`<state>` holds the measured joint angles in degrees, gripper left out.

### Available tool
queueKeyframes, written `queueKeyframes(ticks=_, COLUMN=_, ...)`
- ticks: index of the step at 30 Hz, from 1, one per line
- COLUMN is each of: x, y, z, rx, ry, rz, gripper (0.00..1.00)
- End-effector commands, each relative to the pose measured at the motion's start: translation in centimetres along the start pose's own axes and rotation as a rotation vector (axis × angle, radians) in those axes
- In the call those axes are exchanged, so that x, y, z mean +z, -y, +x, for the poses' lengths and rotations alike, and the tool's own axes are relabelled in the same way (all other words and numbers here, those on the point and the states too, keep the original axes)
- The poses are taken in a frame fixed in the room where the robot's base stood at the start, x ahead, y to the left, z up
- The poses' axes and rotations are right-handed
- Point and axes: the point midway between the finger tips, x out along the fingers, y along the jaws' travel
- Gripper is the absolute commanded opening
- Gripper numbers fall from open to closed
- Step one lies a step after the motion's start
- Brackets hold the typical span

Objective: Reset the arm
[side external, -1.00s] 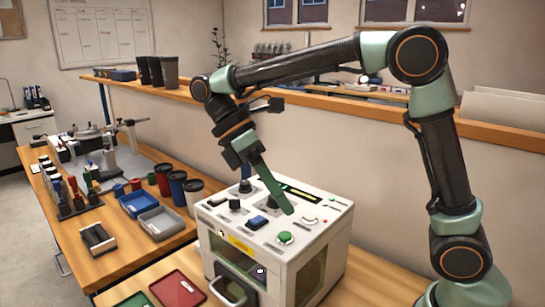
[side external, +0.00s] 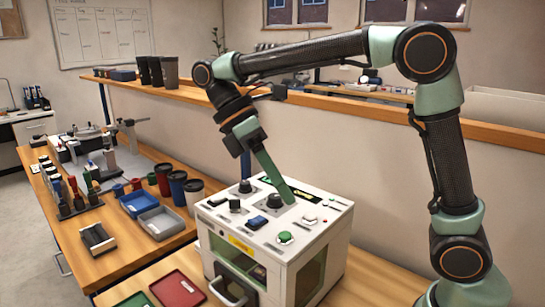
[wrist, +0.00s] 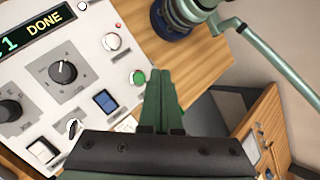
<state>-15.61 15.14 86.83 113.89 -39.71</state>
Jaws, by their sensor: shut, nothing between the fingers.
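The laser marker (side external: 232,238) is a white box on the wooden bench, with knobs, switches and a green button (side external: 285,238) on its top panel. In the wrist view its display (wrist: 45,30) reads "DONE", with a black dial (wrist: 62,72), a blue rocker switch (wrist: 105,101) and the green button (wrist: 137,77) below it. My gripper (side external: 288,196) is shut and empty, its green fingers pointing down over the panel near a black dial. In the wrist view the fingers (wrist: 161,90) lie beside the green button in the picture; contact cannot be told.
A red tray (side external: 178,289) lies left of the machine. Blue (side external: 140,199) and grey bins (side external: 163,224), several cups (side external: 178,188) and a black holder (side external: 98,239) stand on the left bench. A wooden ledge (side external: 385,109) runs behind the machine.

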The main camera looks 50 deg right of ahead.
Motion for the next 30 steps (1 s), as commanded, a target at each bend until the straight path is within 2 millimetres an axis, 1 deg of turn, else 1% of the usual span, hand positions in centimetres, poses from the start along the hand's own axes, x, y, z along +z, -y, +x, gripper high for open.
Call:
queueKeyframes(ticks=5, x=1.2, y=-0.7, z=0.9, rx=0.082, ry=-0.145, rz=0.134, gripper=0.0)
queueKeyframes(ticks=12, x=2.8, y=-2.4, z=2.8, rx=0.221, ry=-0.463, rz=0.425, gripper=0.0)
queueKeyframes(ticks=21, x=4.3, y=-4.8, z=4.7, rx=0.337, ry=-0.876, rz=0.758, gripper=0.0)
queueKeyframes(ticks=25, x=4.6, y=-5.5, z=5.2, rx=0.359, ry=-1.004, rz=0.85, gripper=0.0)
queueKeyframes(ticks=30, x=4.8, y=-5.9, z=5.3, rx=0.372, ry=-1.085, rz=0.902, gripper=0.0)
